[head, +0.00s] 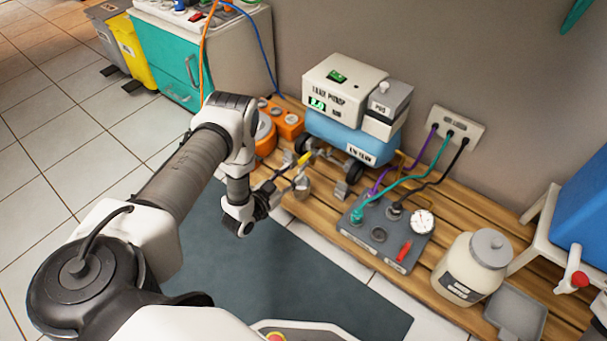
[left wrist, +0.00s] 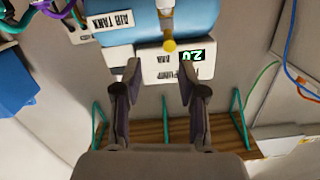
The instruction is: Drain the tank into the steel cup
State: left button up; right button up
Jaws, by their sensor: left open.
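The blue air tank (head: 350,138) sits under the white pump on the wooden bench; it also shows upside down in the left wrist view (left wrist: 190,18). A yellow handle (head: 305,158) sticks out low at the tank's left end. In the left wrist view a yellow knob (left wrist: 169,45) shows just beyond my fingertips. A small metal cup (head: 302,188), likely the steel cup, stands on the bench near my gripper. My left gripper (head: 284,180) is open and empty, its fingers (left wrist: 158,75) apart and not touching the knob. My right gripper is not in view.
A grey panel (head: 382,238) with hoses and a gauge lies right of the tank. A cream jar (head: 470,268) and grey tray (head: 516,312) stand farther right. Orange gear (head: 288,122) is behind my gripper. A dark mat (head: 330,300) covers the floor in front.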

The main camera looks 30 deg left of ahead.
aim_at(303, 158)
pick_arm(q)
jog(key=shift+m+t, duration=0.3)
jog(key=shift+t, duration=0.2)
jog(key=w+b, duration=0.1)
jog(key=w, duration=0.1)
jog(key=w+f+b, duration=0.1)
jog(key=w+b, duration=0.1)
jog(key=w, duration=0.1)
jog(key=w+b, duration=0.1)
jog(key=w, duration=0.1)
jog(key=shift+w+a+f, duration=0.15)
jog(key=shift+a, duration=0.2)
jog(key=shift+w, duration=0.3)
grip_shut()
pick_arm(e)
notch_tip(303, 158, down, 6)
